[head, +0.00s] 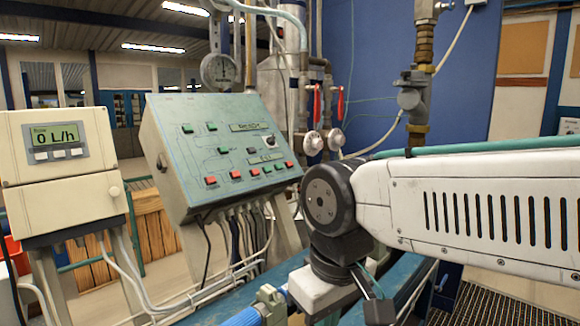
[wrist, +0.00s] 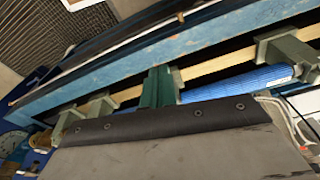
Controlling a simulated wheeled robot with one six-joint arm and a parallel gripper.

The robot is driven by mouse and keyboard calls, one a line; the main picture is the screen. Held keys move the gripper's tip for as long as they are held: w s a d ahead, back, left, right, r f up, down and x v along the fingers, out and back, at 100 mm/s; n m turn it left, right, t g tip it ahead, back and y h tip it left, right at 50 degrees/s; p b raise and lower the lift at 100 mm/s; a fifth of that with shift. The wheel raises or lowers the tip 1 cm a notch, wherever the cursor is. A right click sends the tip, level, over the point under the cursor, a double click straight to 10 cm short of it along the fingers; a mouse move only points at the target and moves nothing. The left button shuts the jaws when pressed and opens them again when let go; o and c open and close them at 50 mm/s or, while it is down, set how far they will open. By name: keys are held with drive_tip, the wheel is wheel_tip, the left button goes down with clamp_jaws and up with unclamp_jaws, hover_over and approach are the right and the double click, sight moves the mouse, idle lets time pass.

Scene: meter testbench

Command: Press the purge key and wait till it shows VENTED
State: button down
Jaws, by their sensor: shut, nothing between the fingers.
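A cream meter box (head: 72,195) stands at the left in the head view. Its grey display (head: 55,140) reads "0 L/h", with a row of small pale keys (head: 58,155) below. A sloping green control panel (head: 180,155) in the middle carries green keys and red keys (head: 236,174); its labels are too small to read. I cannot tell which key is the purge key, and I see no VENTED reading. My arm reaches in from the right and its wrist bends down, right of the panel and apart from it. My gripper's fingertips show in neither view.
Pipes with red-handled valves (head: 340,104) and a round gauge (head: 218,70) stand behind the panel. Cables hang beneath it. A blue beam (wrist: 120,85) and blue hose (wrist: 240,84) run below my wrist. A grey slab with a dark bolted edge fills the wrist view's bottom.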

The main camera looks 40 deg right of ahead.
drive_tip(key=shift+w+d, duration=0.25)
drive_tip(key=shift+w, duration=0.05)
drive_tip(key=w+a+r+m+t+y, duration=0.1)
drive_tip(key=w+a+r+m+y, duration=0.25)
drive_tip(key=w, duration=0.25)
drive_tip(key=w+a+r+m+t+y, duration=0.1)
drive_tip(key=w+a+r+m+y, duration=0.1)
drive_tip(key=w+a+y, duration=0.3)
drive_tip(key=w+d+r+m+t+y, duration=0.1)
drive_tip(key=w+d+r+m+t, duration=0.4)
drive_tip(key=w, duration=0.5)
drive_tip(key=w+d+r+m+t+h, duration=0.2)
drive_tip(key=w+d+r+m+t, duration=0.2)
drive_tip(key=d, duration=0.5)
drive_tip(key=w+d+r+m+t+h, duration=0.1)
drive_tip(key=w+d+r+m+t, duration=0.3)
drive_tip(key=w+d+m, duration=0.3)
drive_tip(key=w+d+t, duration=0.1)
drive_tip(key=w+d, duration=0.1)
drive_tip(key=shift+d+h, duration=0.35)
drive_tip(key=shift+d, duration=0.05)
